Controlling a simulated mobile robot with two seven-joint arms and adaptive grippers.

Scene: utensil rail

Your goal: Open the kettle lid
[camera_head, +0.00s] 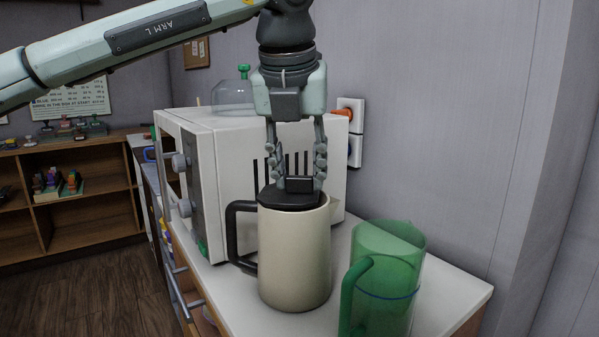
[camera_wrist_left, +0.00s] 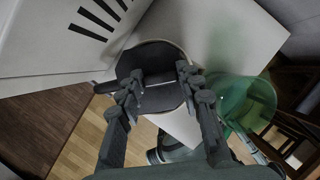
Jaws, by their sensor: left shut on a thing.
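The cream kettle (camera_head: 296,255) stands upright on the white counter, with its black handle (camera_head: 240,235) on the left. Its black lid (camera_head: 290,198) sits on top and looks closed. My left gripper (camera_head: 299,182) points straight down over the lid, its fingers around the raised knob. In the left wrist view, the gripper (camera_wrist_left: 158,92) has its fingers on both sides of the dark lid (camera_wrist_left: 160,98). The knob is partly hidden by the fingers.
A green translucent pitcher (camera_head: 385,290) stands on the counter right of the kettle. A white microwave (camera_head: 235,170) is close behind the kettle, with a glass jar on top. The counter's front-right corner (camera_head: 465,290) is bare.

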